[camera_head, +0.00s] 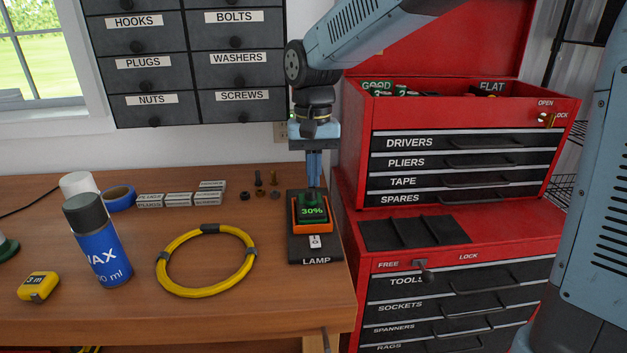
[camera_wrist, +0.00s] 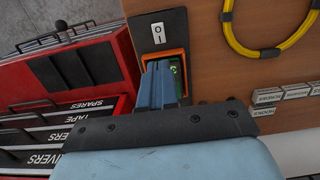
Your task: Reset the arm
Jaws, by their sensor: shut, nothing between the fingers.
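My arm reaches in from the upper right in the head view. My gripper (camera_head: 314,184) points straight down, shut and empty, over the lamp unit on the workbench. In the wrist view, my gripper fingers (camera_wrist: 160,85) are together in front of the orange frame and hide part of the display. I cannot tell whether the fingertips touch it. The switch also shows in the wrist view (camera_wrist: 158,33).
The red tool chest (camera_head: 450,205) stands close on the right. Dark labelled drawers (camera_head: 190,60) hang on the wall.

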